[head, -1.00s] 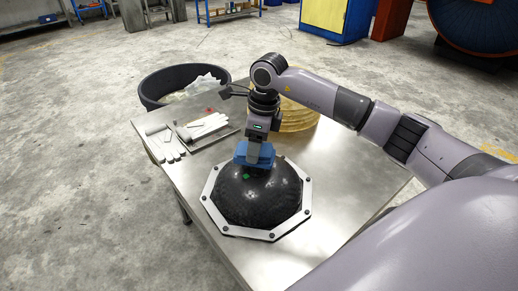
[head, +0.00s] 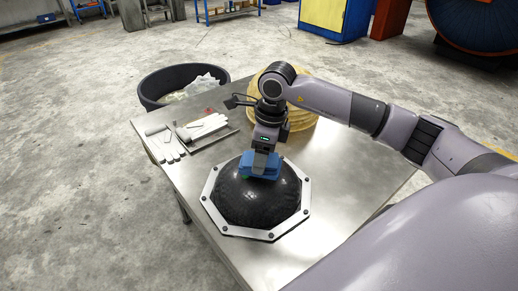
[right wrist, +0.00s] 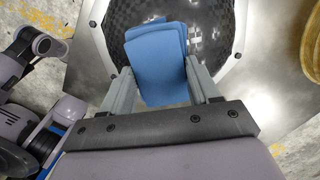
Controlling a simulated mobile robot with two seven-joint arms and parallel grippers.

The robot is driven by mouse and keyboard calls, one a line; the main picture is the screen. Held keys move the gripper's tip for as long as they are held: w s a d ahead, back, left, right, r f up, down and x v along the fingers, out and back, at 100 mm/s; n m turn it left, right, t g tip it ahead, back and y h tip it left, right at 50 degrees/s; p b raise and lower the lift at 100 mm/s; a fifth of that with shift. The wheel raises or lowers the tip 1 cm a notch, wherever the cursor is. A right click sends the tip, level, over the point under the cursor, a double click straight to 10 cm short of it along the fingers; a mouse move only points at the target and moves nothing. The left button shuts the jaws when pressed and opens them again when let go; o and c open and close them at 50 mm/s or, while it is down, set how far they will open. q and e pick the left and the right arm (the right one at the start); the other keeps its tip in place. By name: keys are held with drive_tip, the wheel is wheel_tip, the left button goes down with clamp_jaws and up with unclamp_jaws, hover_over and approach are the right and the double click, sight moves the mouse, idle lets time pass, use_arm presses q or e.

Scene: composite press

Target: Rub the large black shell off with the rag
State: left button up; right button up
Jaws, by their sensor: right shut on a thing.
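The large black shell (head: 256,203) is a glossy dome set in a pale eight-sided bolted frame (head: 222,227) on the metal table. My right gripper (head: 262,168) is shut on the folded blue rag (head: 258,165), which lies against the far upper part of the dome. The rag hides part of the shell. My left gripper is not in view.
A tray (head: 213,136) with white gloves (head: 203,126) lies at the table's back left. A black round tub (head: 152,92) stands behind the table. The table (head: 350,180) right of the shell is clear.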

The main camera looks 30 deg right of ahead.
drive_tip(key=shift+r+p, duration=2.45)
drive_tip(key=shift+r, duration=1.05)
drive_tip(key=o, duration=0.5)
drive_tip(key=c, duration=0.5)
